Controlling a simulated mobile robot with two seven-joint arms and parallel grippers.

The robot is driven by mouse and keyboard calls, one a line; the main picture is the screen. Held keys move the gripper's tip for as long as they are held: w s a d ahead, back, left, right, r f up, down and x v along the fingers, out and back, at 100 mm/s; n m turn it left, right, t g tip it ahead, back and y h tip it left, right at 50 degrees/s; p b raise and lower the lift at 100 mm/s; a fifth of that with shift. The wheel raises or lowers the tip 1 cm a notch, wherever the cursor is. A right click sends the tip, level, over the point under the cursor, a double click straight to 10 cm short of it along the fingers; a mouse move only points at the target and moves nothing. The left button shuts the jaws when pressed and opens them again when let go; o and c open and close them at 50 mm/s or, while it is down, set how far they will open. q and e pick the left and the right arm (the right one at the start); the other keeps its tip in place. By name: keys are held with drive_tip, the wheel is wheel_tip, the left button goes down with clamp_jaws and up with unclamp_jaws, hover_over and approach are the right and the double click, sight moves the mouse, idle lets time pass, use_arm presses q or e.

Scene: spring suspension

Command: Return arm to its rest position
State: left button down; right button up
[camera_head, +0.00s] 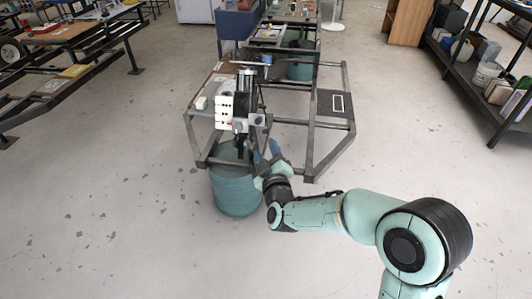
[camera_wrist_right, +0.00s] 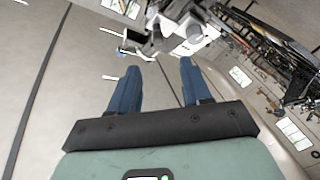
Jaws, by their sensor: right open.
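My right gripper (camera_head: 266,153) is at the near side of the metal frame, in front of the dark upright mechanism (camera_head: 243,142) with its grey fittings. Its two blue fingers stand apart with nothing between them in the right wrist view (camera_wrist_right: 158,75). Grey and white parts of the mechanism (camera_wrist_right: 170,30) show beyond the fingertips there; a gap to them cannot be judged exactly. My right arm (camera_head: 375,212) reaches in from the lower right. My left gripper is not in view.
The dark metal frame (camera_head: 312,152) surrounds the work spot, with a white block (camera_head: 224,111) beside the mechanism. A teal bin (camera_head: 236,192) stands below the frame's near left. Shelving (camera_head: 480,88) is at the right. The floor at near left and right is clear.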

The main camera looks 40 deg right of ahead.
idle(0.4)
drive_tip(key=s+a+f+m+g+y+p, duration=0.1)
drive_tip(key=s+a+f+g+y+p, duration=0.4)
drive_tip(key=f, duration=0.4)
drive_tip(key=s+a+f+m+g+y+p, duration=0.1)
drive_tip(key=s+a+f+g+y+p, duration=0.1)
drive_tip(key=s+a+f+p, duration=0.4)
use_arm(q)
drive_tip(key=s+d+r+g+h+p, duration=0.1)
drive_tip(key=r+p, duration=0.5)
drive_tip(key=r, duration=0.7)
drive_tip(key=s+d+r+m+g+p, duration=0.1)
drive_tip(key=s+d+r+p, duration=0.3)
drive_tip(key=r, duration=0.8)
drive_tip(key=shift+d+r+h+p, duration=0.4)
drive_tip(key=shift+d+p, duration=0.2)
drive_tip(key=shift+p, duration=0.6)
use_arm(e)
drive_tip(key=s+a+f+m+g+y, duration=0.2)
drive_tip(key=s+a+g, duration=0.3)
drive_tip(key=s, duration=0.6)
drive_tip(key=s+a+f+m+g+y, duration=0.2)
drive_tip(key=s+a+f+g, duration=0.3)
drive_tip(key=s, duration=0.7)
drive_tip(key=shift+a+f+m+y, duration=0.2)
drive_tip(key=shift+a+m+y, duration=0.2)
drive_tip(key=shift+a, duration=0.85)
